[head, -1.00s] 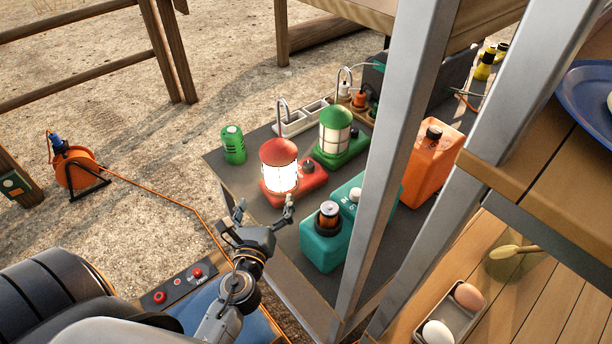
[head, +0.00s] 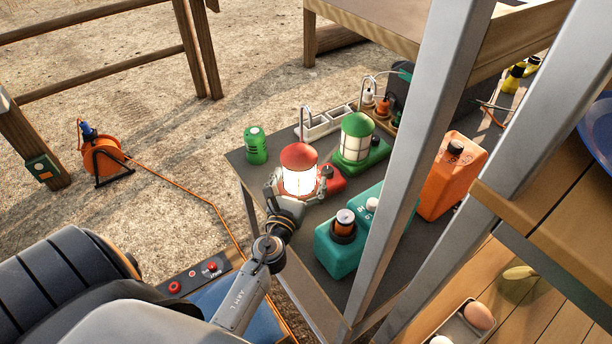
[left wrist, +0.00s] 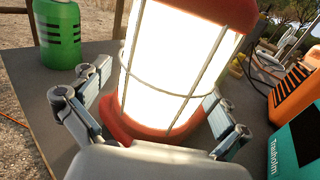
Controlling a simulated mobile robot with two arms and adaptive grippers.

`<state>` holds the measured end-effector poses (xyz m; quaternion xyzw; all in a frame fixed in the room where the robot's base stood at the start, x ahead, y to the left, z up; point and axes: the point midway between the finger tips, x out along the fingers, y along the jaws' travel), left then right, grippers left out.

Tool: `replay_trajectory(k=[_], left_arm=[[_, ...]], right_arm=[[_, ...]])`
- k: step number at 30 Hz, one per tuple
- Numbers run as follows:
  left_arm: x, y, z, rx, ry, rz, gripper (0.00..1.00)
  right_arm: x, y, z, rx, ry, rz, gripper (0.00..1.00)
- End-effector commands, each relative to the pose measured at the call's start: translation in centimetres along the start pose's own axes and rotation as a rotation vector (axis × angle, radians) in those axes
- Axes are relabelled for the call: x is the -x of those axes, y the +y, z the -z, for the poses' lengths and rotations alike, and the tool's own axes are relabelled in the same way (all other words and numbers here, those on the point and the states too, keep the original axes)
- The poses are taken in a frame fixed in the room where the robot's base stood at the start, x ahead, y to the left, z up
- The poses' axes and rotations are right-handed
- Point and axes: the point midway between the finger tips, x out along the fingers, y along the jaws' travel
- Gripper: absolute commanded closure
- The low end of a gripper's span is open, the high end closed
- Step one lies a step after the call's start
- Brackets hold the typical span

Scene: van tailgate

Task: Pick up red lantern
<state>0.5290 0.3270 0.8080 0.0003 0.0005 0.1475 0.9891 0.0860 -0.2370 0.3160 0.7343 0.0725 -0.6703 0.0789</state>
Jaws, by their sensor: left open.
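The red lantern (head: 299,172) stands upright and lit on the dark table, with a red cap and red base. It fills the middle of the left wrist view (left wrist: 178,60), where its top is cut off. My left gripper (head: 296,190) is at the lantern's near side. In the left wrist view my left gripper (left wrist: 155,108) is open, with one finger on each side of the lantern's lower glowing body. I cannot tell whether the fingers touch it. My right gripper is not in view.
A green lantern (head: 356,143) stands just behind right. A green canister (head: 256,145) is to the left. A teal container (head: 338,252) and orange jerrycan (head: 451,178) stand to the right. A grey post (head: 405,170) crosses in front.

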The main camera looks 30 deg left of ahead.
Motion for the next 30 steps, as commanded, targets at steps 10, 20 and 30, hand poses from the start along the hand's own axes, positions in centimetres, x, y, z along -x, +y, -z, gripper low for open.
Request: replay_trajectory(k=[10,20,30], left_arm=[[0.0,0.0,0.0,0.001,0.0,0.0,0.58],[0.0,0.0,-0.3,0.002,-0.005,0.0,0.89],[0.0,0.0,-3.6,0.002,-0.006,0.0,0.89]], right_arm=[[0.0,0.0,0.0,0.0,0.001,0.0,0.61],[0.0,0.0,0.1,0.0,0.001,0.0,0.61],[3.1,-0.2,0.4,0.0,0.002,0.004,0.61]])
